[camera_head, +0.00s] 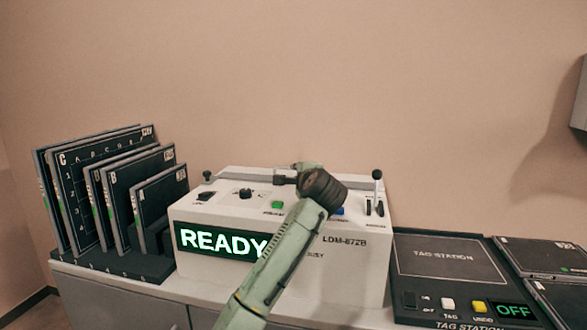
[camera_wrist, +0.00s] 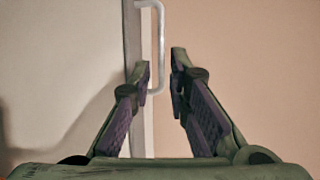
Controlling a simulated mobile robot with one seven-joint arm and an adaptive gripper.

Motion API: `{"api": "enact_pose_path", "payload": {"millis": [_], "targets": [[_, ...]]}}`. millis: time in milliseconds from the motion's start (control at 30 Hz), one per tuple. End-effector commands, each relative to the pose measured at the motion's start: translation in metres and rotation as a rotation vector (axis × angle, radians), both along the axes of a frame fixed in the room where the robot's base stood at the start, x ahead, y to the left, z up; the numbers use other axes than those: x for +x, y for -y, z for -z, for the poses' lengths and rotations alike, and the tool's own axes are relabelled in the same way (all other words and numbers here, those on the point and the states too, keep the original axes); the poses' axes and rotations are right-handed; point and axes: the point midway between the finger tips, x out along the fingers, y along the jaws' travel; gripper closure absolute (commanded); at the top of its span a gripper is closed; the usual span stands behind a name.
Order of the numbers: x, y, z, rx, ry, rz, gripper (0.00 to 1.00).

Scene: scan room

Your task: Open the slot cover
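The white LDM-872B machine (camera_head: 350,275) stands on the counter with a lit READY display (camera_head: 215,241). My arm reaches across its front, and my gripper (camera_wrist: 161,65) is over the rear of its top, mostly hidden behind my wrist in the head view. In the wrist view the gripper is open, its two dark-padded fingers apart. A pale U-shaped handle (camera_wrist: 161,40) on a narrow white panel (camera_wrist: 133,45) runs into the gap between the fingertips. I cannot tell whether either finger touches it. The slot cover is not clearly distinguishable in the head view.
Knobs, a green button (camera_head: 277,206) and a lever (camera_head: 377,187) stand on the machine's top. A rack (camera_head: 110,262) of dark plates (camera_head: 160,200) is at left. A tag station (camera_head: 445,255) and more dark plates (camera_head: 545,255) are at right. The wall is behind.

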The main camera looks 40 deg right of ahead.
Motion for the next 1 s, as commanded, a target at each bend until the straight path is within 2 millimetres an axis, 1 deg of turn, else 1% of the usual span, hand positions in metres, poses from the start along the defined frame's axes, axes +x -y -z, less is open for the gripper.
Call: {"api": "enact_pose_path", "payload": {"millis": [33, 200, 300, 400, 600, 900, 933, 1000], "targets": [[0.009, 0.003, 0.0, 0.002, -0.002, -0.002, 0.83], [0.038, 0.019, 0.005, -0.001, -0.002, 0.0, 0.83], [0.054, 0.026, 0.008, -0.002, -0.002, -0.002, 0.83], [0.064, 0.032, 0.011, -0.002, -0.002, -0.001, 0.83], [0.077, 0.038, 0.014, -0.005, 0.0, 0.0, 0.83], [0.079, 0.038, 0.015, -0.005, 0.0, 0.0, 0.83], [0.078, 0.038, 0.015, -0.005, 0.0, 0.0, 0.84], [0.078, 0.038, 0.015, -0.005, 0.0, 0.0, 0.89]]}}
